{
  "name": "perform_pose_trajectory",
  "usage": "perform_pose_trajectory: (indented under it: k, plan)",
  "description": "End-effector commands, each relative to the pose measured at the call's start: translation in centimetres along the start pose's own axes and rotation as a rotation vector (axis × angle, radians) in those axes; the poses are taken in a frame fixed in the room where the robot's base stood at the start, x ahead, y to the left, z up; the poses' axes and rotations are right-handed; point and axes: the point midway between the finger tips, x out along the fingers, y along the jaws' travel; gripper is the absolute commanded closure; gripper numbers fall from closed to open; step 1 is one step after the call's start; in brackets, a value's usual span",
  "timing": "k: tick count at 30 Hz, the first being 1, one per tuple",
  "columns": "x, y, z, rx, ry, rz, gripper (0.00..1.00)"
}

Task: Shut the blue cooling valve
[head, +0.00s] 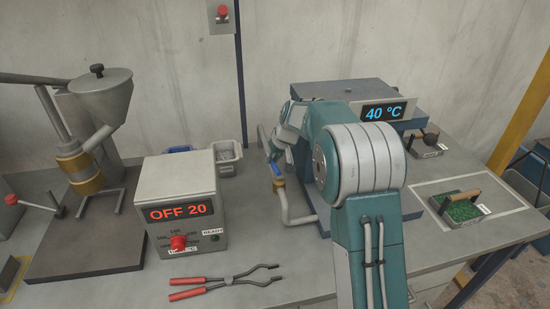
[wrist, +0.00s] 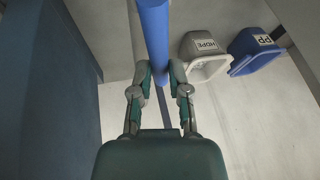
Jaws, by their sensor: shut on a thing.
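The blue cooling valve handle (wrist: 154,30) runs up the middle of the wrist view, between my fingers. In the head view, part of the blue valve (head: 278,172) shows on the pipe left of my arm. My gripper (wrist: 160,72) is shut on the blue handle near its end, with one finger on each side. In the head view, my arm hides much of the press behind it, and my gripper (head: 275,152) is small and partly hidden. How far the valve is turned is hard to tell.
A grey HDPE bin (wrist: 201,66) and a blue PP bin (wrist: 258,50) stand near my gripper. A control box (head: 180,205) reading OFF 20 and red-handled tongs (head: 225,283) are at front left. A display (head: 384,112) reads 40 °C.

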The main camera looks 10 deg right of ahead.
Motion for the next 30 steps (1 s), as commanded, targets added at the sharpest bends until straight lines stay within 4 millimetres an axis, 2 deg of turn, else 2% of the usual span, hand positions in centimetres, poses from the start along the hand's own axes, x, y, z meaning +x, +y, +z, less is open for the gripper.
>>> perform_pose_trajectory:
  k: [13,30]
  plan:
    - [0.5,-2.3,0.6,-0.369,-0.083,-0.154,1.00]
    - [0.3,-4.9,2.6,-0.861,-0.191,-0.359,1.00]
